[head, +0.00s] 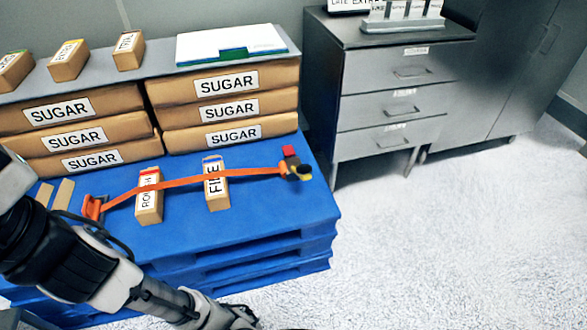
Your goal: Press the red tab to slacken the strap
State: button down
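The red tab (289,151) stands up at the right end of the orange strap (183,183). It is on a dark buckle (297,170) with a yellow part, near the right edge of the blue pallet (268,215). The strap runs left across two small labelled boxes, one at left (149,203) and one marked FINE (216,190), to an orange end piece (93,207). My arm crosses the lower left. Its narrow end, seemingly my gripper (240,317), is at the bottom edge, well below the tab and apart from it. Its fingers cannot be made out.
Brown SUGAR packs (228,107) are stacked at the back of the pallet. A white-topped case (232,44) and several small boxes (68,60) are on the grey surface above. A grey drawer cabinet (392,104) stands at right. The pale floor (450,240) is clear.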

aim_at(289, 152)
jog(key=i+j, duration=0.2)
jog(key=i, duration=0.25)
jog(key=i+j+u, duration=0.15)
jog(key=i, duration=0.25)
jog(key=i+j, duration=0.15)
jog(key=i, duration=0.3)
jog(key=u, duration=0.05)
